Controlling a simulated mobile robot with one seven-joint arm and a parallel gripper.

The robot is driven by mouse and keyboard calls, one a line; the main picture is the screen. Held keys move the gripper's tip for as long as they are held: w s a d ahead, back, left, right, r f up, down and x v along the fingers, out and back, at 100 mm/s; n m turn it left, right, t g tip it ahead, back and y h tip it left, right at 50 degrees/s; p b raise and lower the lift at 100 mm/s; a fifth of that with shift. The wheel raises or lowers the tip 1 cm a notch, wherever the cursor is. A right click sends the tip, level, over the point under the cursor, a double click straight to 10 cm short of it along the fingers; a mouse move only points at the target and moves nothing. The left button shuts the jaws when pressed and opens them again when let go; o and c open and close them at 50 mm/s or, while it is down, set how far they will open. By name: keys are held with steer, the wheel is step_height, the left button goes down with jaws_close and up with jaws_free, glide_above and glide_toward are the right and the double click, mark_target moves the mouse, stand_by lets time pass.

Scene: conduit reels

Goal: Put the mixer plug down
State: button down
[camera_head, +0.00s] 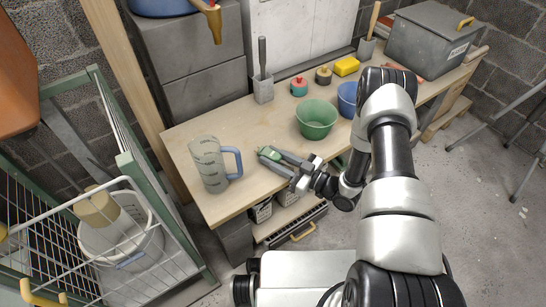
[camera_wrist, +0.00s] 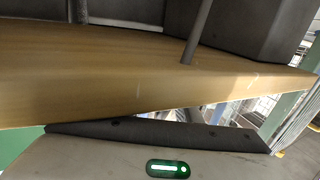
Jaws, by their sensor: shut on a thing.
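My gripper (camera_head: 268,154) reaches over the front part of the wooden bench, just right of the clear measuring jug. Its fingers are shut on a small green thing (camera_head: 271,153) at their tips, which I take to be the mixer plug. Most of it is hidden by the fingers. Whether it touches the bench top (camera_head: 240,128) or hangs just above it, I cannot tell. The wrist view shows the bench's wooden board (camera_wrist: 130,75) close by, and no plug that I can make out.
The jug (camera_head: 210,165) with a blue handle stands left of my gripper. A green bowl (camera_head: 316,120) and a blue bowl (camera_head: 347,98) stand behind right. A grey holder (camera_head: 263,90), a yellow sponge (camera_head: 346,66) and a grey box (camera_head: 432,42) line the back. Bare bench lies behind my gripper.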

steer(key=shift+f+b, duration=0.3)
steer(key=shift+f, duration=0.1)
steer(key=c, duration=1.3)
jaws_free()
steer(key=shift+s+f, duration=0.1)
steer(key=shift+f, duration=0.05)
steer(key=shift+r+p, duration=0.85)
steer(key=shift+p, duration=0.1)
steer(key=p+v, duration=0.1)
steer(key=v, duration=1.1)
steer(key=shift+d+f, duration=0.1)
steer(key=shift+f, duration=0.05)
